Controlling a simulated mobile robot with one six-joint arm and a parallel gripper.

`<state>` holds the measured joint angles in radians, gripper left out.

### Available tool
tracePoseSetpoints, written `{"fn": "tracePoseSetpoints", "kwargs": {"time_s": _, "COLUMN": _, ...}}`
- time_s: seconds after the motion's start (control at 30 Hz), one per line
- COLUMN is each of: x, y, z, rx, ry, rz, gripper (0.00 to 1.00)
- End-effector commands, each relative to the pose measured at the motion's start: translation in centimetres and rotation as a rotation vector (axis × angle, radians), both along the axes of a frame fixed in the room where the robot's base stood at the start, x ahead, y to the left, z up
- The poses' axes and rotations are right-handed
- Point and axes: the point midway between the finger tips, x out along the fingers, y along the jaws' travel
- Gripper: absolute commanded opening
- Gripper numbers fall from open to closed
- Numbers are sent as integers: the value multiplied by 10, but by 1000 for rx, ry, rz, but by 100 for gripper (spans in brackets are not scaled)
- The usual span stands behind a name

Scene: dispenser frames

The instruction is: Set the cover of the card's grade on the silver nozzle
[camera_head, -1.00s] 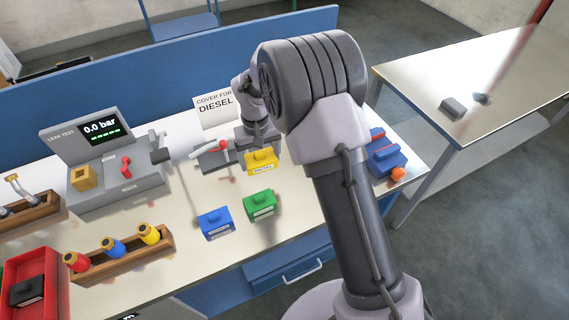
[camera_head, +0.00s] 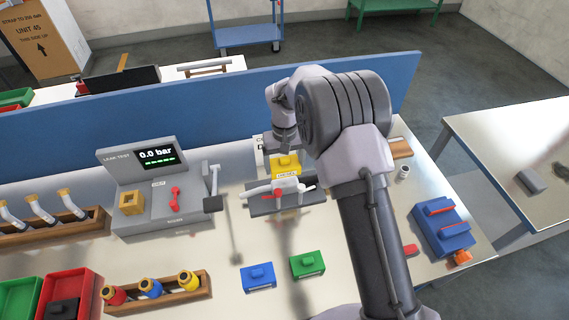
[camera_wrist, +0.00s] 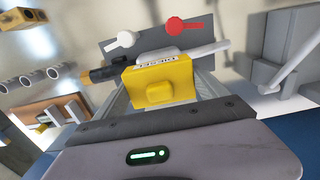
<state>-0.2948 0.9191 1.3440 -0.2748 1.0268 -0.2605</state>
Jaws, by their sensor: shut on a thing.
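The yellow cover also shows in the wrist view (camera_wrist: 160,82), between my fingers. The silver nozzle (camera_head: 275,188) lies across a dark grey stand (camera_head: 262,208). In the wrist view the silver nozzle (camera_wrist: 208,50) lies just beyond the cover and is partly hidden by it; I cannot tell whether they touch. A blue cover (camera_head: 258,277) and a green cover (camera_head: 307,264) rest on the bench. The card is mostly hidden behind my arm.
The leak tester (camera_head: 155,195) reading 0.0 bar stands left of the stand, with a lever (camera_head: 213,188) between. A wooden rack (camera_head: 160,291) holds coloured nozzles at the front. A blue panel (camera_head: 130,132) runs behind the bench. A blue case (camera_head: 440,228) sits at right.

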Motion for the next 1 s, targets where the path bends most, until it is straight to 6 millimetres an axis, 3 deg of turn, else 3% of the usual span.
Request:
{"fn": "tracePoseSetpoints", "kwargs": {"time_s": 0.37, "x": 0, "y": 0, "z": -3, "rx": 0, "ry": 0, "rz": 0, "gripper": 42}}
{"fn": "tracePoseSetpoints", "kwargs": {"time_s": 0.8, "x": -1, "y": 0, "z": -50, "rx": 0, "ry": 0, "rz": -1, "gripper": 42}}
{"fn": "tracePoseSetpoints", "kwargs": {"time_s": 1.0, "x": -1, "y": 0, "z": -52, "rx": 0, "ry": -1, "rz": -1, "gripper": 42}}
